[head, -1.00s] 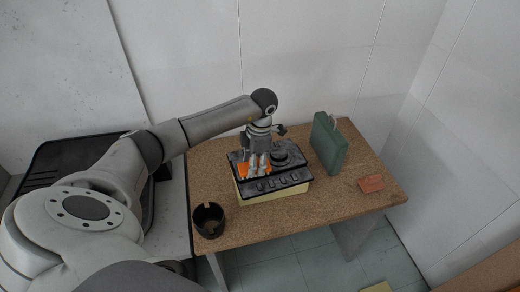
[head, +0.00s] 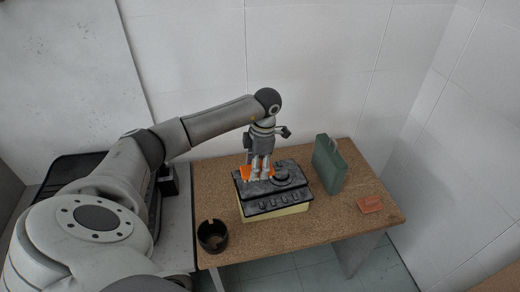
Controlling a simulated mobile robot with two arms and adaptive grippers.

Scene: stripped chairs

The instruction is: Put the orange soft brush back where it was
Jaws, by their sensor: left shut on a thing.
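The orange soft brush (head: 246,173) shows as orange patches on both sides of my left gripper's fingers in the head view. My left gripper (head: 259,177) points down and is shut on it; the fingers hide its middle. The brush is over the left back part of a black tray-like top (head: 258,189) on a pale yellow box (head: 276,212). I cannot tell whether the brush touches the black top. My right gripper is not in view.
A green case (head: 329,164) stands upright on the brown table (head: 310,225), right of the box. A dark round cup (head: 213,236) stands near the left front edge. White walls close off the back.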

